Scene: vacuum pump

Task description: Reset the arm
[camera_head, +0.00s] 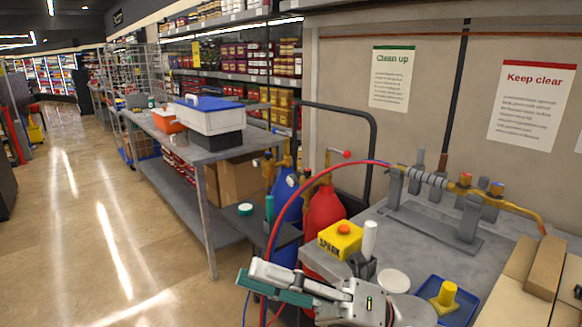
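My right gripper (248,275) is at the bottom centre, with its fingers pointing left. A pale finger lies above a green one, close together in this view; I cannot tell whether they are apart in depth. No object shows between them. The gripper is in front of the grey workbench (440,240) and below the yellow box marked SPARK (339,244). My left gripper is not in view.
A red hose (285,195) arches over the gripper area from a pipe manifold (440,190). A red cylinder (322,214) stands behind. A blue tray (462,302) with a yellow part sits right of the gripper. Clear floor (90,240) lies left.

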